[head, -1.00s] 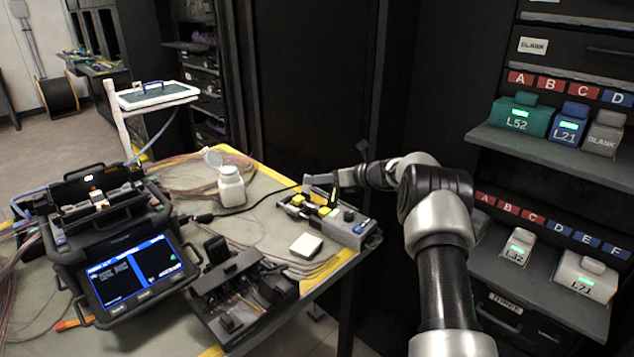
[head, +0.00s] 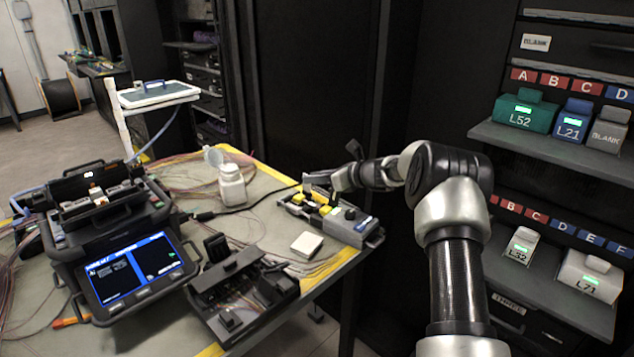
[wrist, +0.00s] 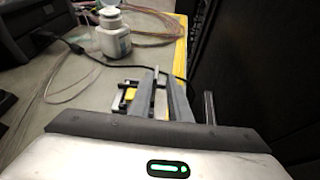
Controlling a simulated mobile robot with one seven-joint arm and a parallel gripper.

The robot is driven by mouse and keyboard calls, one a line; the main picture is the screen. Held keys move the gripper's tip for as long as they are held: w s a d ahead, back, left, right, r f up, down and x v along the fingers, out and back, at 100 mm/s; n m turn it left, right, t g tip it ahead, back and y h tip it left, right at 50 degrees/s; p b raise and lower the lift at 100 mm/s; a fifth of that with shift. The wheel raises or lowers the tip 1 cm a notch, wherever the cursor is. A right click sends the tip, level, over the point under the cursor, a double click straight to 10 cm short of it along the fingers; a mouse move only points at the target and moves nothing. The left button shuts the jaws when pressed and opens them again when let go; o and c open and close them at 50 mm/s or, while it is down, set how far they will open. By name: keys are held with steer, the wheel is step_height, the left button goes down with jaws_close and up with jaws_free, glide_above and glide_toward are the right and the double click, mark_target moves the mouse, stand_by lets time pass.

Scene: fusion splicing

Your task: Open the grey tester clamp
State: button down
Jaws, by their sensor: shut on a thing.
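The tester (head: 352,228) is a grey box with yellow parts on its left end, at the right edge of the table in the head view. The grey clamp is on its far left part, under my fingers, and is mostly hidden. My gripper (head: 316,186) is low over that end and shut on the clamp. In the wrist view my two fingers (wrist: 160,88) reach forward with a narrow gap between them. A yellow part (wrist: 130,94) shows beside the left finger. How far the clamp is open cannot be told.
A white bottle (head: 231,185) stands left of the tester. A small white block (head: 306,244) lies in front of it. A black splicer with a lit screen (head: 130,270) and a black tool tray (head: 243,290) fill the left and front. A dark cabinet stands behind.

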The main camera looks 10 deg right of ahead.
steer(key=shift+s+f+n+b, duration=0.1)
steer(key=shift+f+n+b, duration=0.15)
steer(key=shift+b, duration=0.25)
steer(key=shift+r+n+t+h, duration=0.25)
steer(key=shift+r+t+h, duration=0.05)
steer(key=shift+r, duration=0.05)
steer(key=c, duration=1.7)
jaws_free()
steer(key=shift+c, duration=0.2)
steer(key=shift+s, duration=0.1)
steer(key=p+v, duration=0.2)
steer(key=v, duration=1.5)
steer(key=shift+r+p, duration=0.15)
steer(key=shift+p, duration=0.25)
